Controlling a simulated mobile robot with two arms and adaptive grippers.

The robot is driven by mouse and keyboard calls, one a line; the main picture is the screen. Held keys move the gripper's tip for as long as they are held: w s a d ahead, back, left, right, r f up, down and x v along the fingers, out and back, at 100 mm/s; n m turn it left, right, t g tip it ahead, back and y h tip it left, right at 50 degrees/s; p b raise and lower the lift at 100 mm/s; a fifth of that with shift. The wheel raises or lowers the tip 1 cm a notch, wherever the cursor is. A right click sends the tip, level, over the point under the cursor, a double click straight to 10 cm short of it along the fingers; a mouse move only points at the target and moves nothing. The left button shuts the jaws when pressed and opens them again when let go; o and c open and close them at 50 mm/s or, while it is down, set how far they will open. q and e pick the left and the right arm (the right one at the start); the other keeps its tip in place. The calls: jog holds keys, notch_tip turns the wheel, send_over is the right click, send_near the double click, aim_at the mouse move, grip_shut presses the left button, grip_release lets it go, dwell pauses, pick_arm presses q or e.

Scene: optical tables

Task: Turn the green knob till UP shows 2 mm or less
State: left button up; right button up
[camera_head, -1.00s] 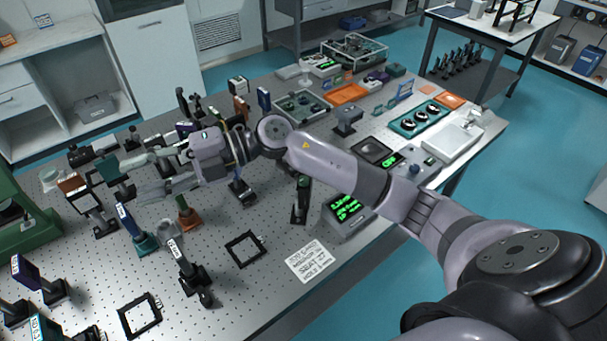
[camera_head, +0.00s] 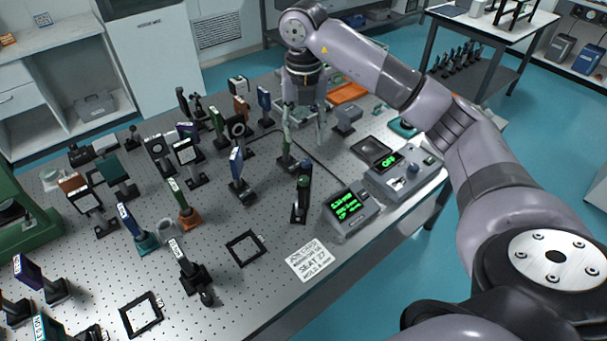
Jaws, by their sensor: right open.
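My right gripper (camera_head: 304,138) points down over the middle of the table, its two fingers apart. The left finger overlaps a slim dark-based post mount (camera_head: 286,162) in the picture; I cannot tell whether they touch. A display box (camera_head: 350,208) with green text stands near the front edge; its lines are too small to read surely, so I cannot make out the UP value. I cannot pick out the green knob for sure. My left gripper is not in view.
Several labelled optic mounts crowd the left of the perforated table (camera_head: 225,285). A grey controller (camera_head: 400,182) with a blue knob and small green display stands right of the display box. A printed card (camera_head: 310,262) and a black square frame (camera_head: 246,248) lie at the front.

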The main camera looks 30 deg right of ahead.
aim_at(304, 178)
notch_tip(304, 178, down, 13)
jog(key=p, duration=0.4)
jog(key=shift+p, duration=0.4)
jog(key=shift+f, duration=0.75)
jog(key=shift+c, duration=0.3)
grip_shut()
